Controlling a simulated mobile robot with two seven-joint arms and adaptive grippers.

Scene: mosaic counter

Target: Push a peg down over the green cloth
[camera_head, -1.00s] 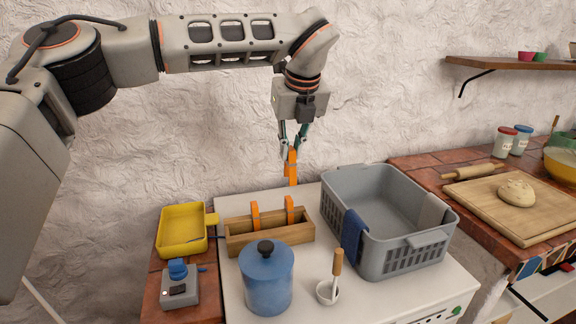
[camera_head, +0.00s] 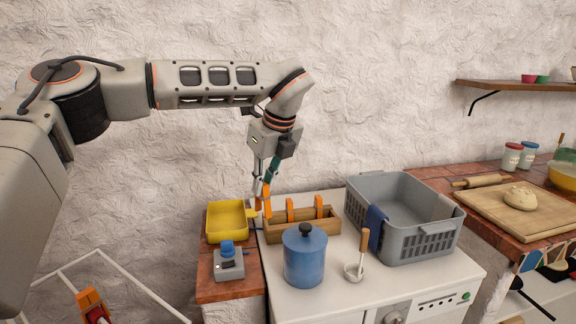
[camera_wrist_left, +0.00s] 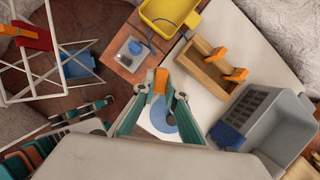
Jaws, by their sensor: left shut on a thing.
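My left gripper (camera_head: 262,188) is shut on an orange peg (camera_head: 267,206), which hangs below the fingertips in front of the wooden peg box's left end. In the left wrist view the peg (camera_wrist_left: 160,80) sits between the teal fingers. A white drying rack (camera_head: 125,265) stands at the lower left, with an orange peg (camera_head: 91,302) over a red cloth (camera_head: 98,316). The left wrist view also shows a blue cloth (camera_wrist_left: 84,66) by the rack. I cannot clearly make out the green cloth. Teal linkage parts at the wrist view's lower left may be my right gripper (camera_wrist_left: 82,112); its state is unclear.
The wooden box (camera_head: 300,232) holds two orange pegs.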

